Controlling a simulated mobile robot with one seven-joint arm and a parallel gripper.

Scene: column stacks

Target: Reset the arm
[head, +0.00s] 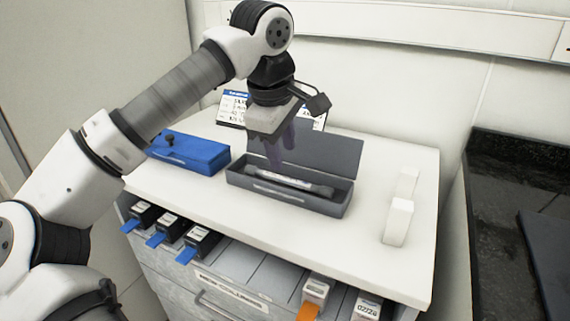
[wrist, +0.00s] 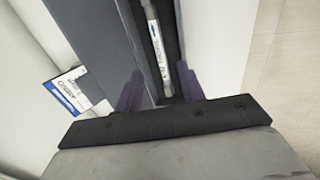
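My gripper (head: 274,160) hangs pointing down over the open grey case (head: 285,200) on the white counter. In the wrist view the two dark purple fingers (wrist: 160,90) stand apart, with nothing clamped between them. A slim column with a white label (head: 283,179) lies lengthwise in the case, below the gripper. The column also shows in the wrist view (wrist: 156,42), seen between the fingers with gaps on both sides. The fingertips look close to the case, but their exact height above the column is hard to tell.
A closed blue case (head: 188,152) lies left of the grey one. A printed sign (head: 234,108) stands behind. Two white blocks (head: 398,221) stand at the right. Cartridges with blue tabs (head: 171,227) and orange tabs (head: 314,291) sit below the front edge. A dark sink (head: 500,200) is far right.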

